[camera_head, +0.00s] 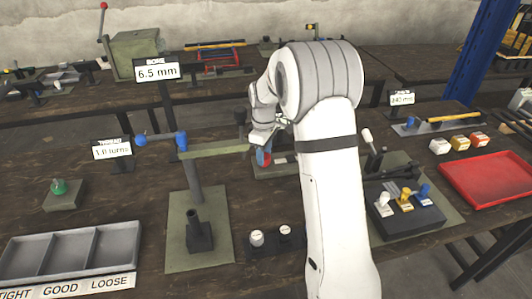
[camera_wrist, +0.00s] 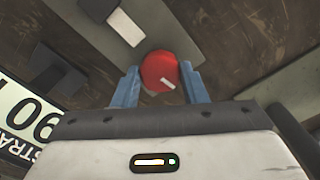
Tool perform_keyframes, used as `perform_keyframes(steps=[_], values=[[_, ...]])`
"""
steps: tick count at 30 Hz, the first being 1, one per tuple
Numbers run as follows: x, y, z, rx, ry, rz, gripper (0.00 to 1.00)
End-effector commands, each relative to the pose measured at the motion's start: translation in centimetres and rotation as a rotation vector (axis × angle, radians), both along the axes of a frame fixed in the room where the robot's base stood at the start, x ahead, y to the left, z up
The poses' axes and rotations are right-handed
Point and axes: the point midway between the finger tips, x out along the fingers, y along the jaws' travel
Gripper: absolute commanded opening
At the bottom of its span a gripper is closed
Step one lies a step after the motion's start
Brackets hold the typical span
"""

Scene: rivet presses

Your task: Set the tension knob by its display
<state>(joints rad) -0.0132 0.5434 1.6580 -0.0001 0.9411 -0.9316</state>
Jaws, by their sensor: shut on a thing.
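A round red knob (camera_wrist: 160,74) with a white pointer mark sits between the two blue fingers of my gripper (camera_wrist: 158,84) in the wrist view. The fingers are shut on its sides. A white display plate (camera_wrist: 27,122) shows at the left edge of the wrist view, tilted and cut off, with large digits only partly readable. In the head view my gripper (camera_head: 263,157) reaches down over the bench, and a bit of red shows at its tips. My arm hides most of the knob's surroundings there.
Signs reading 6.5 mm (camera_head: 157,71) and 1.0 turns (camera_head: 113,149) stand left of my arm. A green press arm (camera_head: 215,147) with a blue ball is close left. A grey sorting tray (camera_head: 70,252) lies front left, a red tray (camera_head: 490,178) right.

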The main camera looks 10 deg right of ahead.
Motion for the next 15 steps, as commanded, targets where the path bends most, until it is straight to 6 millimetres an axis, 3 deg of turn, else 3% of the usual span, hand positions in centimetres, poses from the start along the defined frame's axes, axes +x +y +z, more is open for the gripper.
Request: perform_keyframes(steps=[15], values=[[0.07, 0.07, 0.07, 0.002, -0.002, -0.49, 0.16]])
